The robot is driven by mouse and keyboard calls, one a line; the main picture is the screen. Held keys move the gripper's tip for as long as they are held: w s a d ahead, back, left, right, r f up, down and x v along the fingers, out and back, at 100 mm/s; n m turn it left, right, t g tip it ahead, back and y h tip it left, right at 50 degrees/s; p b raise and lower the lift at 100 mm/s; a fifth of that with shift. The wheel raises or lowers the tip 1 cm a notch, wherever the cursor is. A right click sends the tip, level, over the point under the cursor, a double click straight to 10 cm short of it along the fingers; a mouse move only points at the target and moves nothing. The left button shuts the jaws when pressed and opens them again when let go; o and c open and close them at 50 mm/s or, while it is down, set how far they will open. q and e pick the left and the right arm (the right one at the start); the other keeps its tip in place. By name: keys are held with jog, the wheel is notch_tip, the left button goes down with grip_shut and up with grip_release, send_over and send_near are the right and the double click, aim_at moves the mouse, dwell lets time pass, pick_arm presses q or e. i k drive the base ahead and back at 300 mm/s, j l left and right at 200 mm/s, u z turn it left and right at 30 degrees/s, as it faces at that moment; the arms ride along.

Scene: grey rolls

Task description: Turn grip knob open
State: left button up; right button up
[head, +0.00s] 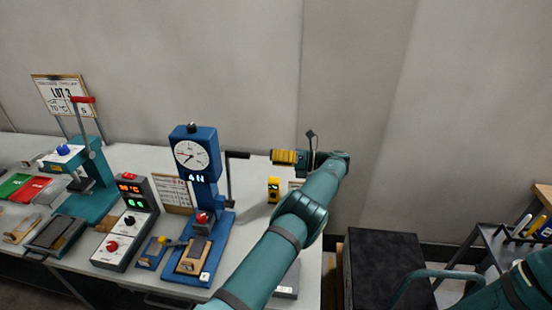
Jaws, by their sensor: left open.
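A blue tester (197,166) with a round white dial stands on the bench, left of my left arm. A red knob (203,218) sits low on its front, above a tan block (193,254). I cannot tell which way the knob is turned. A small blue fixture with a yellow knob (163,240) stands to its left. My left gripper (287,157) is to the right of the tester, apart from the red knob, and points left. It is open, with yellow ribbed fingers and nothing seen between them. My right gripper is out of view.
A grey control box (128,224) with lit displays and knobs stands left of the tester. A black lever (232,178) sticks out at the tester's right. A small yellow device (273,189) stands below my left gripper. A teal press (90,180) is further left.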

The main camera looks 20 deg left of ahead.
aim_at(201, 218)
jog(key=i+l, duration=0.1)
jog(key=l, duration=0.85)
jog(key=i+l, duration=0.15)
jog(key=l, duration=0.35)
